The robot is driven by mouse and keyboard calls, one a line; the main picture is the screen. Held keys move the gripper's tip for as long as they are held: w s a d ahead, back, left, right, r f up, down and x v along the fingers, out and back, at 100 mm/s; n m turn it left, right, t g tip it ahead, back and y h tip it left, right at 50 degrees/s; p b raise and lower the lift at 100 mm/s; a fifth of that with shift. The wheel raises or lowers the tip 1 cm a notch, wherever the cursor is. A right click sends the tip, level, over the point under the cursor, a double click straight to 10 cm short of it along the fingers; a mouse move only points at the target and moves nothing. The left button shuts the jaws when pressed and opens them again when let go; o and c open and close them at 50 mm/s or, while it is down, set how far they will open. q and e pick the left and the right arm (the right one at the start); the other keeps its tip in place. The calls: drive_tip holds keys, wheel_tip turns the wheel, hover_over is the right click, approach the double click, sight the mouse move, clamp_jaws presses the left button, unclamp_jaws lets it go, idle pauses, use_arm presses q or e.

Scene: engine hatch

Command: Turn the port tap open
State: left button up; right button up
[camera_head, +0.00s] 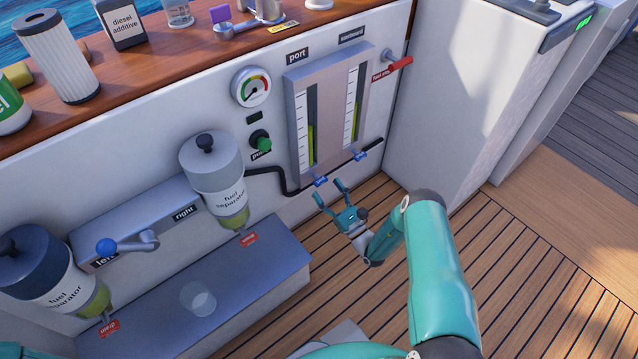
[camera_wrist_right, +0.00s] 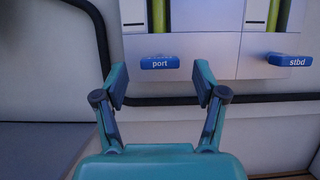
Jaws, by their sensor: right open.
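The port tap (camera_head: 320,181) is a small blue handle under the left sight-gauge column, low on the white wall. In the right wrist view the tap (camera_wrist_right: 160,63), labelled "port", lies crosswise, ahead of and between my fingertips. My right gripper (camera_head: 329,189) is open and empty, just short of the tap, with a finger to either side; its fingers also show in the right wrist view (camera_wrist_right: 160,83). No contact with the tap shows. My left gripper is not in view.
The similar starboard tap (camera_head: 361,156) sits close to the right. The gauge panel (camera_head: 298,100) is above. A fuel separator (camera_head: 213,170) and a grey ledge (camera_head: 262,268) stand left. The plank floor below is clear.

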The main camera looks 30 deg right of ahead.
sight(319, 181)
drive_tip(key=shift+b+x, duration=0.3)
drive_tip(key=shift+x, duration=1.7)
drive_tip(key=c, duration=1.2)
drive_tip(key=shift+o, duration=0.2)
drive_tip(key=shift+a, duration=0.2)
drive_tip(key=shift+d, duration=0.1)
